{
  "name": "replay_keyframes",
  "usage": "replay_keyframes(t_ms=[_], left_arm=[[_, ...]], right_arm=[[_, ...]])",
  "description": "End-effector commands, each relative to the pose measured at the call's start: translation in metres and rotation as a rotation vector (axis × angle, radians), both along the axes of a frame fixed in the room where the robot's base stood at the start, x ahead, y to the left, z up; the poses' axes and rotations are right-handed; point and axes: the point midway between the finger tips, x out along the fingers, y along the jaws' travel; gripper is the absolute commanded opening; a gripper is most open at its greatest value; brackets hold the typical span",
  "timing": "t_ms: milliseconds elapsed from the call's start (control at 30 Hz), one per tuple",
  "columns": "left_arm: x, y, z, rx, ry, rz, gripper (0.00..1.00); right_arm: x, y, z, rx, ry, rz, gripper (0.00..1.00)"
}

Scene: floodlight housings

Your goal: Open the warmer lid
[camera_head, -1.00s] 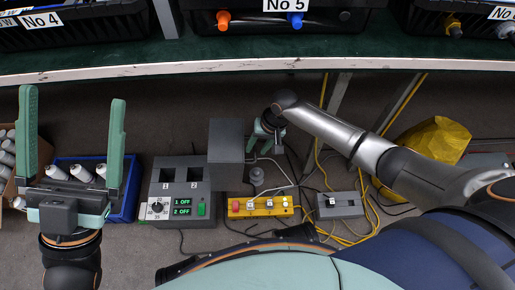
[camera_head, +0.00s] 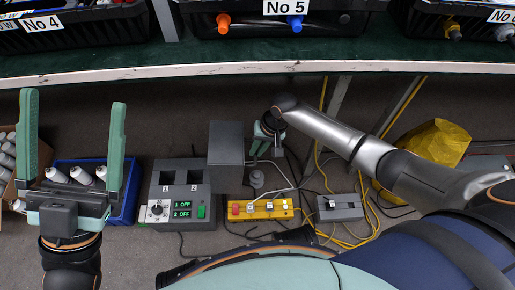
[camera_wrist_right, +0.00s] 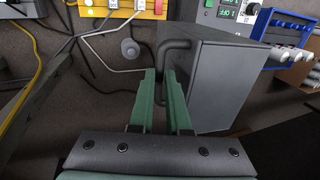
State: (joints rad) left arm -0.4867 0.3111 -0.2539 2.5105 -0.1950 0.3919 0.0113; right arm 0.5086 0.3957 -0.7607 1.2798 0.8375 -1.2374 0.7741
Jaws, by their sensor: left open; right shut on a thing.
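A grey box (camera_head: 226,143) with a dark panel stands behind and right of the grey control unit (camera_head: 170,212); I take it as the warmer, and cannot tell which face is its lid. In the right wrist view the box (camera_wrist_right: 222,85) is close, with a bent black bar handle (camera_wrist_right: 172,44) on its near side. My right gripper (camera_wrist_right: 161,75) has its green fingers close together at this handle, shut on it; the exact contact is partly hidden. It also shows small beside the box in the head view (camera_head: 267,146). My left gripper (camera_head: 73,97) is open, empty and pointing up at the left.
A blue crate (camera_head: 124,212) with white bottles stands behind the left gripper. A yellow switch strip (camera_head: 260,209), a grey switch box (camera_head: 340,207) and loose cables lie right of the control unit. A green shelf (camera_head: 240,60) with black bins crosses the back.

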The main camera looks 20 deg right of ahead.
Motion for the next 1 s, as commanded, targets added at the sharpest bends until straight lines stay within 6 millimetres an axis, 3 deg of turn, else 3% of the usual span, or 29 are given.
replay_keyframes(t_ms=[867,1000], left_arm=[[0.0001,0.0,-0.0001,-0.001,0.001,0.0,1.0],[0.0002,0.0002,0.0086,-0.002,0.001,0.001,1.0]], right_arm=[[-0.0006,-0.0008,-0.0006,-0.003,0.002,-0.001,0.0],[0.0008,0.0031,0.0048,-0.013,0.006,-0.001,0.0]])
